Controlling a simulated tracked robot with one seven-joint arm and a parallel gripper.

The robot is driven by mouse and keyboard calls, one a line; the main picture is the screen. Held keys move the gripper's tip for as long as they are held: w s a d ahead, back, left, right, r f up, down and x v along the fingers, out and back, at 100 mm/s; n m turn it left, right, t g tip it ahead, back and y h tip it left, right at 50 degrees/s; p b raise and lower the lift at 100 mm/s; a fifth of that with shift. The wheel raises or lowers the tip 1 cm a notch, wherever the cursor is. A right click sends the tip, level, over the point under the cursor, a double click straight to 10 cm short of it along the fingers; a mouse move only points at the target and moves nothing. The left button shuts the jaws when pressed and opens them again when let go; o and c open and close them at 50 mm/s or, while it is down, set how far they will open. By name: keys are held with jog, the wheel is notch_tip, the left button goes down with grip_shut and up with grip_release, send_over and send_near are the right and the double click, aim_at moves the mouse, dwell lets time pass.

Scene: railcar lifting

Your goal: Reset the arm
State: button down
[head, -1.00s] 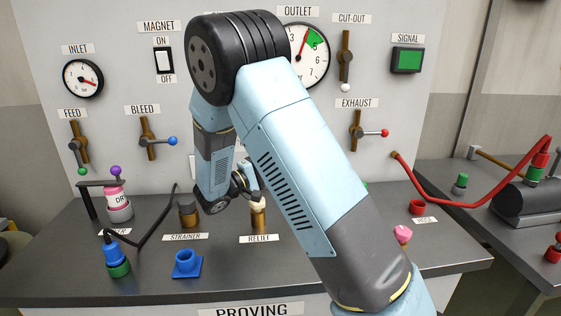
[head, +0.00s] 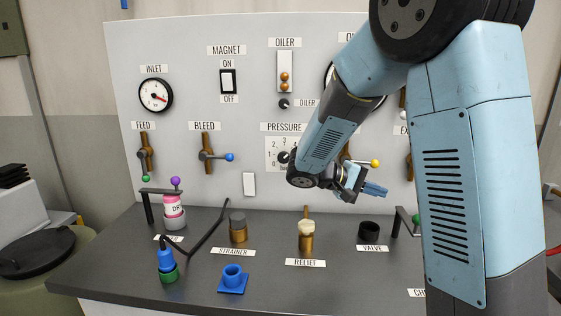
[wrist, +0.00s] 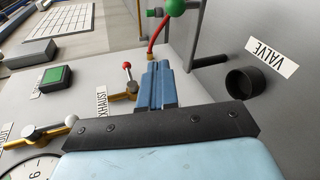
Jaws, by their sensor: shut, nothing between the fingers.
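My gripper (head: 374,189) is shut and empty. In the head view it is in front of the panel, above the black valve cup (head: 370,231), and points right. In the wrist view the blue fingers (wrist: 155,85) are together with nothing between them. They appear beside the exhaust lever (wrist: 128,86), and I cannot tell the gap. The valve cup (wrist: 242,82) lies to the right in that view. My arm covers the right part of the panel in the head view.
Feed (head: 146,158) and bleed (head: 207,154) levers stick out from the panel. The bench front is clear between fittings.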

jog(key=s+d+r+m+g+y, duration=0.1)
jog(key=s+d+r+m+y, duration=0.15)
jog(key=s+y, duration=0.75)
jog(key=s+a+r+t+y, duration=0.2)
jog(key=s+t, duration=0.1)
jog(key=s, duration=0.3)
jog(key=s+a+r+t+y, duration=0.2)
jog(key=s, duration=0.5)
jog(key=shift+s+a+r+t, duration=0.15)
jog(key=shift+r+t, duration=0.15)
jog(key=shift+t, duration=0.1)
